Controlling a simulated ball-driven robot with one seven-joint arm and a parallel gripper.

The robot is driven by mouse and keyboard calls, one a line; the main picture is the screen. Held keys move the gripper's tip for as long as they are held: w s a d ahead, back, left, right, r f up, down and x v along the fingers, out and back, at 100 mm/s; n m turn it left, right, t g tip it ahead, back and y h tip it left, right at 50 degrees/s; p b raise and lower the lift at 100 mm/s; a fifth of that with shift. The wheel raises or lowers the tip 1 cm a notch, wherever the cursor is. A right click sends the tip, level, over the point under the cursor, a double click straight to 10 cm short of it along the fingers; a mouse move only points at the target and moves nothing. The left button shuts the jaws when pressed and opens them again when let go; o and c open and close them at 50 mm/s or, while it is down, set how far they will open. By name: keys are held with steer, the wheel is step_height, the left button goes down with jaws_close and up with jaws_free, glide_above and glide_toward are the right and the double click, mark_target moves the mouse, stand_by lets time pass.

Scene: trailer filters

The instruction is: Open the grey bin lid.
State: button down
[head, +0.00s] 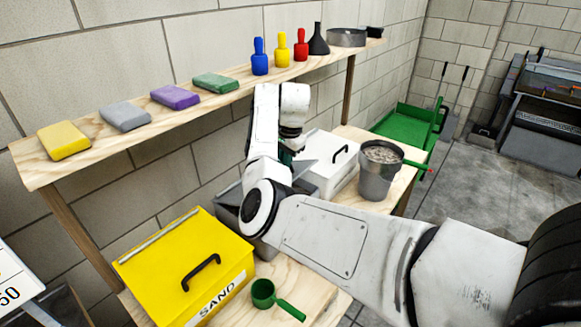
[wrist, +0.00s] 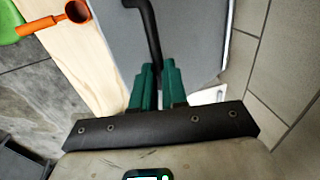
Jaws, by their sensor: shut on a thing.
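The grey bin (head: 228,208) stands on the bench between the yellow and white bins, mostly hidden behind my arm in the head view. Its grey lid (wrist: 195,40) fills the upper middle of the wrist view. The black lid handle (wrist: 149,30) runs down to between the green fingers of my gripper (wrist: 157,82), which is shut on its near end. In the head view only a small green part of the gripper shows beside the white bin.
The yellow SAND bin (head: 185,262) is at left and the white bin (head: 322,165) at right. A metal bucket (head: 378,172) stands beyond. A green scoop (head: 264,292) and an orange scoop (wrist: 76,12) are on the bench. A shelf (head: 215,98) with blocks and bottles runs above.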

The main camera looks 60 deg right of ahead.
steer(key=shift+w+a+f, duration=0.1)
steer(key=shift+w+f, duration=0.1)
steer(key=shift+w, duration=0.25)
steer(key=c, duration=1.5)
jaws_free()
steer(key=shift+w+f, duration=0.1)
steer(key=shift+f, duration=0.05)
steer(key=o, duration=0.3)
steer(key=shift+o, duration=0.2)
steer(key=shift+s+r, duration=0.2)
steer(key=shift+r, duration=0.2)
step_height(320, 180, up, 10)
steer(key=s+b, duration=0.1)
steer(key=shift+s+b, duration=0.35)
steer(key=shift+s, duration=0.05)
steer(key=shift+a, duration=0.15)
